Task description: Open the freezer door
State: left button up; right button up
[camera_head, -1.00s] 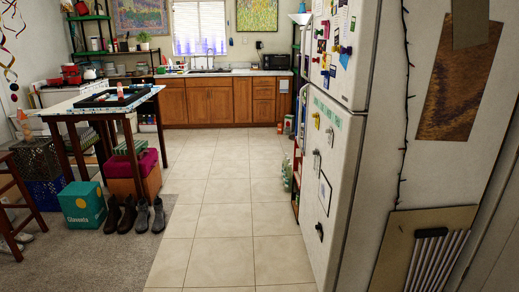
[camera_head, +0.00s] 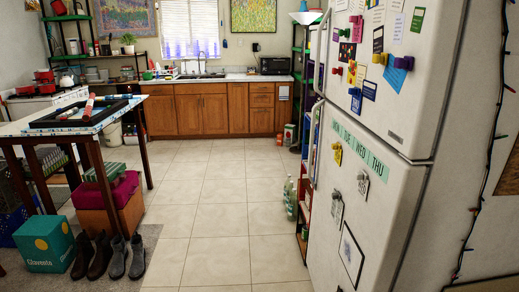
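The white refrigerator stands on the right in the head view. Its upper door (camera_head: 393,105), which looks like the freezer door, is shut and covered with magnets, notes and photos. Its lower door (camera_head: 375,215) is also shut and carries a green strip of weekday labels and a few clips. A handle (camera_head: 318,62) shows along the left edge of the upper door. I see the doors at a slant from the front left. Neither of my grippers is in the picture.
The tiled floor (camera_head: 215,215) ahead is clear. A table (camera_head: 60,125) stands on the left, with boots (camera_head: 105,256) and a teal box (camera_head: 45,244) beside it. Green bottles (camera_head: 291,198) stand by a narrow shelf left of the refrigerator. Wooden cabinets (camera_head: 200,110) line the back.

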aim_at(405, 109)
jog(key=i, duration=2.8)
jog(key=i+z, duration=0.15)
jog(key=i, duration=0.05)
